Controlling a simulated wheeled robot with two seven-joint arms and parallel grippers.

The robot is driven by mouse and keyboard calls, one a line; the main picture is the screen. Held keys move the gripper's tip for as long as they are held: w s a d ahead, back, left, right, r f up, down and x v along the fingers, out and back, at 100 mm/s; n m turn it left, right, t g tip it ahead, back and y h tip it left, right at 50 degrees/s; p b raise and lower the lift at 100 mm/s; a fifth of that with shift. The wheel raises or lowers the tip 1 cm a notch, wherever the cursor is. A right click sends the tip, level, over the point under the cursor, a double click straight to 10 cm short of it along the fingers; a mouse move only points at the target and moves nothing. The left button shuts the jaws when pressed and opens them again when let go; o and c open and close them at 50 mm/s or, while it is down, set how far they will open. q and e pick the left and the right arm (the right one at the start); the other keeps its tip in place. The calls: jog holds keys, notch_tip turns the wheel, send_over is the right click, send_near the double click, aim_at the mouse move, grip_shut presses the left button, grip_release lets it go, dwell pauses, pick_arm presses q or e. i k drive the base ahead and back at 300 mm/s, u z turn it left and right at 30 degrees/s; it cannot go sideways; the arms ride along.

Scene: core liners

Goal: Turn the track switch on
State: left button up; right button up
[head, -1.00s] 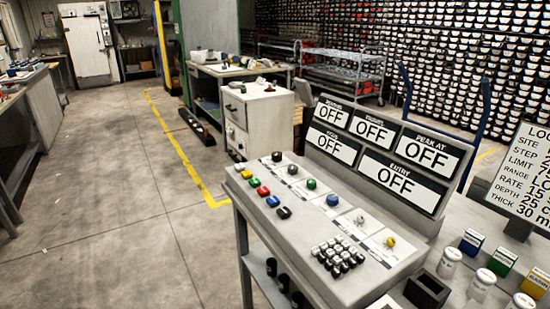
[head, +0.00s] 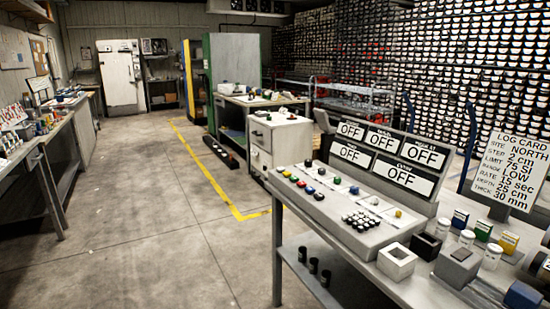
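A grey control console (head: 385,234) stands on a workbench at the right of the head view. Its upright panel holds several white displays that all read OFF; the lower right display (head: 403,176) is one of them. The sloped face has a row of coloured rocker switches (head: 308,189), a row of round knobs (head: 336,180) and a cluster of black-and-white keys (head: 364,220). The labels are too small to read surely, so I cannot tell which control is the track switch. Neither of my grippers shows.
A log card sign (head: 512,168) stands behind small jars and coloured boxes (head: 483,230) on the bench (head: 365,277). A white drawer cabinet (head: 281,143) is beyond the console. Open concrete floor (head: 160,230) lies to the left, with a yellow line. Another bench (head: 50,165) runs along the left.

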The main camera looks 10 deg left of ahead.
aim_at(308, 163)
jog(key=u, duration=0.8)
jog(key=i, duration=1.75)
jog(key=z, duration=0.65)
